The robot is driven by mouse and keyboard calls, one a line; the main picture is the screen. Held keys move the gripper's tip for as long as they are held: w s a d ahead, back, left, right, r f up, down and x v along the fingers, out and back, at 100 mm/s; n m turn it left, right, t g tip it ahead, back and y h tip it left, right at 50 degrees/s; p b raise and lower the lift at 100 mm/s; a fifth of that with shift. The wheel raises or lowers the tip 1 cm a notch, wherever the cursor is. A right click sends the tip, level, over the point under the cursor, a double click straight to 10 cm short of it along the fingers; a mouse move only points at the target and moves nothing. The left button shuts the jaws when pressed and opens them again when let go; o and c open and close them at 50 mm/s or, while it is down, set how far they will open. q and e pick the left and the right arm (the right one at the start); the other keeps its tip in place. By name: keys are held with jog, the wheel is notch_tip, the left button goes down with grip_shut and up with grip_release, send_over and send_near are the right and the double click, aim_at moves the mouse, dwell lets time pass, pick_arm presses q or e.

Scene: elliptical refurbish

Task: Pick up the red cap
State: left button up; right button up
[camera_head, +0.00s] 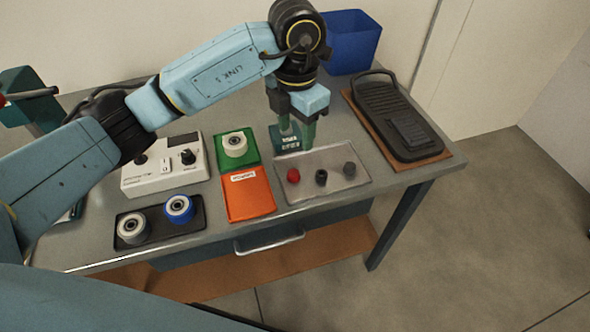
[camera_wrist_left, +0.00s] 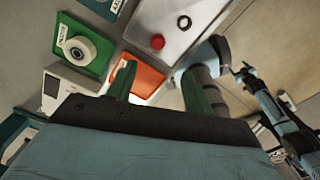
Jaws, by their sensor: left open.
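A green tray (camera_head: 250,143) with a white roller and an orange tray (camera_head: 249,208) lie left of the clear tray. A black tray (camera_head: 160,237) holds two rollers, near a white control box (camera_head: 165,180). A dark device (camera_head: 393,120) and a blue bin (camera_head: 350,58) stand right and behind.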

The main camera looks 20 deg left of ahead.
pick_arm(q)
send_over(296, 171)
jog(key=f, duration=0.6)
jog(key=shift+s+f, duration=0.2)
jog(key=shift+s, duration=0.2)
jog(key=shift+w+f, duration=0.2)
jog(key=shift+f, duration=1.35)
jog(key=shift+w+f, duration=0.15)
jog(key=shift+f, duration=1.35)
jog(key=c, duration=1)
jog(key=shift+c, duration=0.2)
